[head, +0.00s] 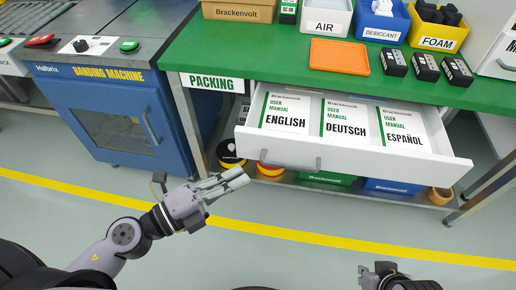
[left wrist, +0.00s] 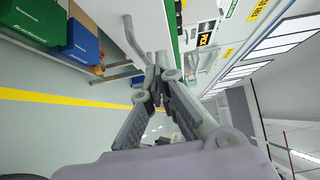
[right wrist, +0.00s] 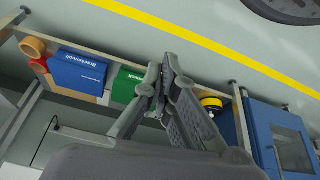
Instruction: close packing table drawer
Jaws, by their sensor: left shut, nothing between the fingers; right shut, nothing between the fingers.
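The white packing table drawer (head: 350,155) is pulled out below the green packing table top (head: 280,72). It holds user manuals marked English, Deutsch and Español. Its grey bar handle (head: 290,164) is on the left part of the front face. My left gripper (head: 241,178) is shut and empty, in front of and left of the handle, apart from it in the head view. It also shows shut in the left wrist view (left wrist: 158,60). My right gripper (right wrist: 167,62) is shut and empty in the right wrist view; in the head view only part of that arm shows at the bottom right.
A blue banding machine (head: 105,115) stands left of the table. Green and blue boxes (head: 395,187) and tape rolls sit on the shelf below the drawer. An orange tray (head: 339,56) and bins are on the table top. The floor in front is clear, with a yellow line.

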